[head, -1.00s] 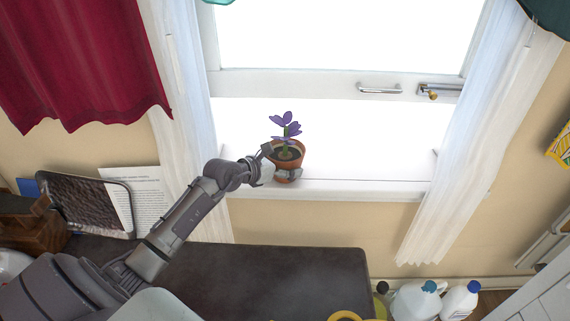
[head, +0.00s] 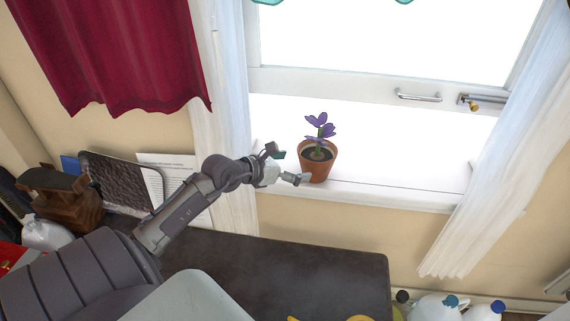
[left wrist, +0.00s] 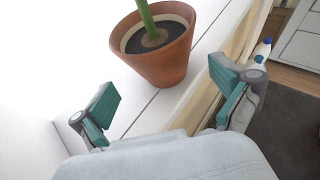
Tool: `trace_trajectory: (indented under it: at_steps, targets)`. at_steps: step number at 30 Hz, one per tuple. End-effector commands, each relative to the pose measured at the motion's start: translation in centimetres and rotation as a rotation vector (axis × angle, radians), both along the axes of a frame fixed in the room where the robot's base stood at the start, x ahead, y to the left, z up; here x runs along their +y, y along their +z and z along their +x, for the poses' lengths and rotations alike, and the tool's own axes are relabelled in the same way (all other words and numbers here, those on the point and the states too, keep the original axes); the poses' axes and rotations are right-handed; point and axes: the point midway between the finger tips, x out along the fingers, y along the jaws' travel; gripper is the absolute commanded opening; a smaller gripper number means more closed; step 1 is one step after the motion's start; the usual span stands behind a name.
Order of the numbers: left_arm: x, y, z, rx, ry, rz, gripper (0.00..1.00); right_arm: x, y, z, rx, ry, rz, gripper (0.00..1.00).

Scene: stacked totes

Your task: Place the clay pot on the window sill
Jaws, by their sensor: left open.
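The clay pot (head: 318,166), with dark soil and a purple-flowered plant (head: 320,129), stands upright on the white window sill (head: 400,193), near its left end. It also shows in the left wrist view (left wrist: 160,66), just ahead of my fingers. My left gripper (head: 287,164) is beside the pot on its left. Its two green-padded fingers (left wrist: 168,108) are spread apart with nothing between them, and the pot lies beyond their tips. My right gripper is not in these views.
A dark tabletop (head: 290,270) lies below the window. A white curtain (head: 236,130) hangs left of the sill and another (head: 495,170) right. Several bottles (head: 440,306) stand at lower right. The sill right of the pot is clear.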

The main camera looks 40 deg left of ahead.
Motion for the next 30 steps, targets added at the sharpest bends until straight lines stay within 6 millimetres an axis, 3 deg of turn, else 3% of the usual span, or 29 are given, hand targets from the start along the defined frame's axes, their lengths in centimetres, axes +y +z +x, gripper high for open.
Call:
trace_trajectory:
  at_steps: [3, 9, 26, 30]
  targets:
    - [0.4, 0.7, -1.8, 0.003, 0.000, 0.001, 1.00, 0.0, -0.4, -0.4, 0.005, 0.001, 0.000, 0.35]
    - [0.7, 1.3, -3.1, 0.001, 0.000, 0.001, 1.00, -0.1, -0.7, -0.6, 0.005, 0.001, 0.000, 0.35]
    - [0.7, 1.4, -3.1, 0.000, 0.000, 0.000, 1.00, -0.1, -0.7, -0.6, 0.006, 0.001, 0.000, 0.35]
    - [0.7, 3.1, -3.1, -0.001, 0.000, 0.001, 1.00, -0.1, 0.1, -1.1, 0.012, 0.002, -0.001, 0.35]
